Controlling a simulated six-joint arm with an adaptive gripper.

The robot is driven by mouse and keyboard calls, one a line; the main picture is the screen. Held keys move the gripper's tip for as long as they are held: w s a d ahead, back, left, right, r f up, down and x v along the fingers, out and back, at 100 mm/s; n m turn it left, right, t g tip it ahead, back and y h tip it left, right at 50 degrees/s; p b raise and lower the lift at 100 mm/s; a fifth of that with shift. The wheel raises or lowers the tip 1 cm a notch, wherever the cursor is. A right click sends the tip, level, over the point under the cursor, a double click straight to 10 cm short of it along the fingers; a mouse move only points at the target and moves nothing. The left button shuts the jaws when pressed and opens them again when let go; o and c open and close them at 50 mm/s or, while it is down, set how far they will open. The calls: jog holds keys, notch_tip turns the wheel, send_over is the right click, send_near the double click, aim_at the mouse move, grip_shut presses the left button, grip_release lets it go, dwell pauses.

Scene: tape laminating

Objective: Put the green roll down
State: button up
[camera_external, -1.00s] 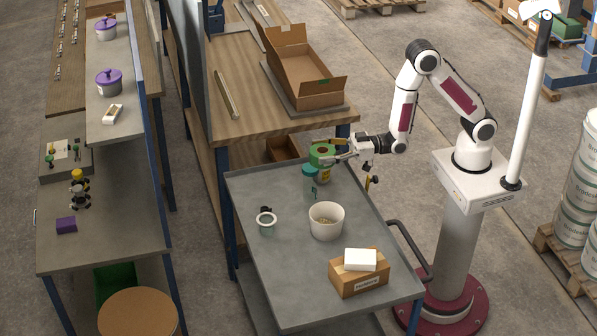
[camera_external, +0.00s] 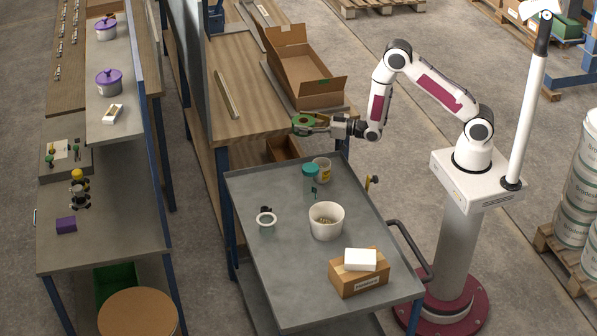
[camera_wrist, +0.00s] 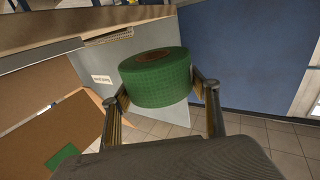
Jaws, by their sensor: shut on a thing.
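The green roll (camera_external: 304,124) is a thick roll of green tape with a brown core. My gripper (camera_external: 313,125) is shut on it and holds it in the air by the front corner of the wooden bench (camera_external: 240,120). In the wrist view the green roll (camera_wrist: 156,78) sits between the two fingers of my gripper (camera_wrist: 160,90), one on each side.
An open cardboard box (camera_external: 303,85) stands on the wooden bench. The bench's front left is clear.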

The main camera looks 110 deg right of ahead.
jog(key=d+h, duration=0.1)
jog(key=d, duration=0.7)
jog(key=shift+f+m+g, duration=0.3)
jog(key=shift+f+m, duration=0.05)
jog(key=shift+m, duration=0.05)
jog(key=shift+w, duration=0.15)
send_over(255, 123)
jog(key=shift+s, duration=0.25)
dwell(0.6)
jog(key=shift+w, duration=0.1)
jog(key=shift+w+d, duration=0.1)
jog(key=shift+w, duration=0.05)
jog(key=shift+f, duration=1.7)
jog(key=shift+f, duration=0.15)
